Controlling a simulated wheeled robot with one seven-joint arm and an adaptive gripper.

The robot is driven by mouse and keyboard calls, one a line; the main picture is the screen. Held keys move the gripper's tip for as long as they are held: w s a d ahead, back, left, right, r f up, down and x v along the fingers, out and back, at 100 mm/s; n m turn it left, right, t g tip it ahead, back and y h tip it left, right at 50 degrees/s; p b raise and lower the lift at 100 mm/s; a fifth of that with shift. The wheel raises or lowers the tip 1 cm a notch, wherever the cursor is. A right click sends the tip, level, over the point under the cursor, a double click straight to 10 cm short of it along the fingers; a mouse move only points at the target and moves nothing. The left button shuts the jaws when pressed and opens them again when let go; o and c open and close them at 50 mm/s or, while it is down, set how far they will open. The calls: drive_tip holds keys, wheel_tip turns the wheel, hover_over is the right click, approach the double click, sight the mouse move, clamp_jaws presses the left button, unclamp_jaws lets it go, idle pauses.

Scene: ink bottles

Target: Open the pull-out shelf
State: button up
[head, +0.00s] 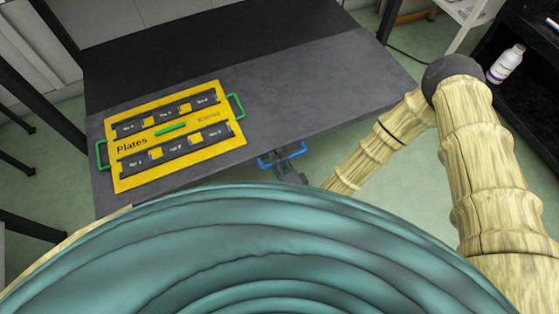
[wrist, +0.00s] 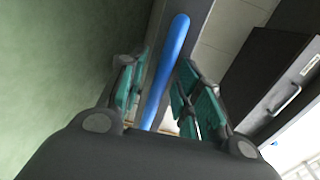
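A blue handle (head: 268,160) shows at the front edge of the dark grey desk surface (head: 330,85). I cannot tell from these frames how far out the shelf stands. My gripper (head: 288,165) is at the handle, below the desk edge. In the wrist view the blue handle bar (wrist: 168,65) runs between the two green-padded fingers of my gripper (wrist: 160,92). Gaps show beside the bar, so the fingers look open around it. Part of the bar is hidden behind my gripper's body.
A yellow tray (head: 122,185) marked "Plates", with green handles and dark plate holders, lies on the desk's left side. The desk's right part is clear. A white bottle (head: 507,64) stands on a dark shelf at the right. Dark frame posts stand at the left.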

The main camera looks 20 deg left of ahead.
drive_tip(key=v, duration=1.2)
drive_tip(key=shift+w, duration=0.1)
drive_tip(key=s+d+f+n+g+h, duration=0.1)
drive_tip(key=d+f+n+g+h, duration=0.25)
drive_tip(key=d, duration=0.35)
drive_tip(key=s+d+f+n+g+h, duration=0.2)
drive_tip(key=d+f, duration=0.2)
drive_tip(key=d, duration=0.2)
drive_tip(key=s+d+r+n+g+h, duration=0.1)
drive_tip(key=s+d+g+h, duration=0.25)
drive_tip(key=d, duration=0.55)
drive_tip(key=s+d+r+n+g+h, duration=0.15)
drive_tip(key=s+d, duration=0.25)
drive_tip(key=d, duration=0.5)
wheel_tip(320, 180, up, 31)
drive_tip(key=d+p, duration=0.1)
drive_tip(key=p, duration=3)
